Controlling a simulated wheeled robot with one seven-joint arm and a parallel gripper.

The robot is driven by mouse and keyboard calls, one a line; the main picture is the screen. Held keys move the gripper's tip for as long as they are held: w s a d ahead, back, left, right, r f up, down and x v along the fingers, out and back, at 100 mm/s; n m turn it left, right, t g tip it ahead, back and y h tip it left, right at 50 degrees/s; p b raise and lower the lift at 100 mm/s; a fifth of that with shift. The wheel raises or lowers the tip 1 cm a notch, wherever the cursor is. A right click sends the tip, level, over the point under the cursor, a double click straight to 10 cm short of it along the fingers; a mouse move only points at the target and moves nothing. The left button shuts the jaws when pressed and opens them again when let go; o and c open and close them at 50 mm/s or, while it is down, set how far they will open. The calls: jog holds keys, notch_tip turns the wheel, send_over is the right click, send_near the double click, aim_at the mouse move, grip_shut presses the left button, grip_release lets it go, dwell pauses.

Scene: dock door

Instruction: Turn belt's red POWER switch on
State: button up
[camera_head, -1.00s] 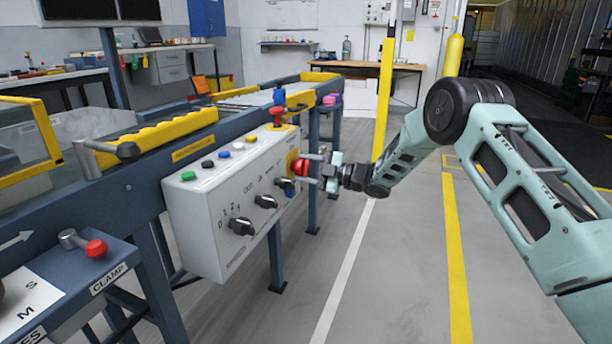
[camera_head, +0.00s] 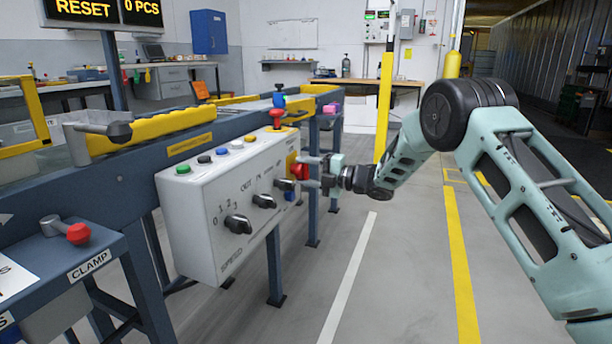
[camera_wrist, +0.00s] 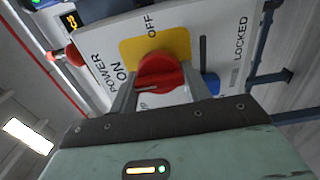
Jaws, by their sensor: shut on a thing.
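The red POWER switch (camera_wrist: 160,75) is a round knob on a yellow plate (camera_wrist: 180,46), with POWER, ON and OFF lettered around it in the wrist view. In the head view the red switch (camera_head: 299,170) sits at the right end of the belt's white control box (camera_head: 212,213). My gripper (camera_head: 311,172) reaches it from the right. In the wrist view my gripper's fingers (camera_wrist: 155,95) are on both sides of the knob and shut on it. Which mark the knob points to is hard to tell.
Black knobs (camera_head: 238,224) and coloured buttons (camera_head: 183,169) are on the same box. A red mushroom-shaped knob (camera_head: 277,116) stands above its far end. A CLAMP lever with a red end (camera_head: 78,234) is at lower left. The floor (camera_head: 400,270) to the right is clear.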

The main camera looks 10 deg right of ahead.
jog(key=shift+f, duration=0.1)
jog(key=o, duration=1)
jog(key=shift+c, duration=0.2)
jog(key=p+v, duration=0.4)
jog(key=v, duration=1.3)
jog(key=shift+s+d, duration=0.15)
jog(key=shift+d, duration=0.05)
